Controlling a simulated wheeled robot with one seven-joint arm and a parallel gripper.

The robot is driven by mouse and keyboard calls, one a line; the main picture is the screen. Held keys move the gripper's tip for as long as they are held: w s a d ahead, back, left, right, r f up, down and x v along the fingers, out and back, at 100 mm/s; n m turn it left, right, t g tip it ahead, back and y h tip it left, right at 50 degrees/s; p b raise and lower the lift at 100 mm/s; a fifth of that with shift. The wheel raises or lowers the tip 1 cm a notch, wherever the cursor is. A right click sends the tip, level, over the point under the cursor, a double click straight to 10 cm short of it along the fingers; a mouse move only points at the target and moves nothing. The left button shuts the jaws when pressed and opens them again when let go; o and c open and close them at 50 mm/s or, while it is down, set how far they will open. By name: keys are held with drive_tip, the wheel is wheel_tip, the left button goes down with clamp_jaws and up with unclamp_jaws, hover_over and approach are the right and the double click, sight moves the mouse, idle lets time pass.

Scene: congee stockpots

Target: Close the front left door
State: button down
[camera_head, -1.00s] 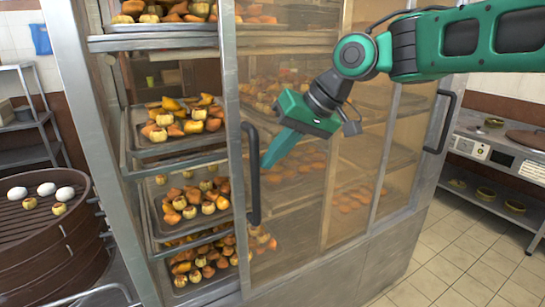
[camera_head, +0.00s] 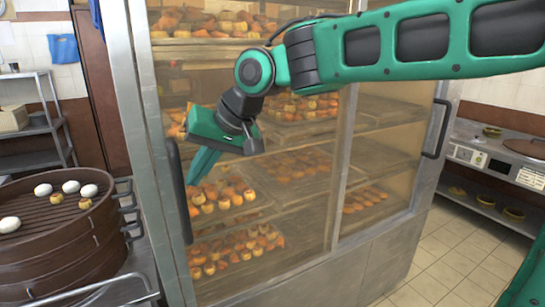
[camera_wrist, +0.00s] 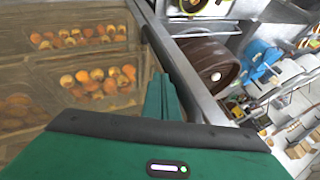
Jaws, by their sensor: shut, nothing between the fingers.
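The front left door (camera_head: 290,215) is a glass sliding panel in a metal frame on the pastry cabinet. Its dark vertical handle (camera_head: 178,190) is now close to the cabinet's left post (camera_head: 145,130). The glass covers the left part of the front, and no clear open gap shows. My gripper (camera_head: 193,180) is shut and empty, its fingertips just right of the handle. They look close to the handle or touching it; contact is not certain. In the wrist view my gripper (camera_wrist: 160,95) points along the glass near the metal post (camera_wrist: 180,65).
The right door has a dark handle (camera_head: 437,128) at the far right. Trays of pastries (camera_head: 235,195) stand behind the glass. A brown steamer (camera_head: 65,235) with buns is left of the cabinet. A counter (camera_head: 500,155) stands at right; the tiled floor (camera_head: 440,255) before it is clear.

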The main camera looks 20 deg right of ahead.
drive_tip(key=shift+s+a, duration=0.2)
drive_tip(key=shift+a, duration=0.35)
drive_tip(key=shift+s+a, duration=0.1)
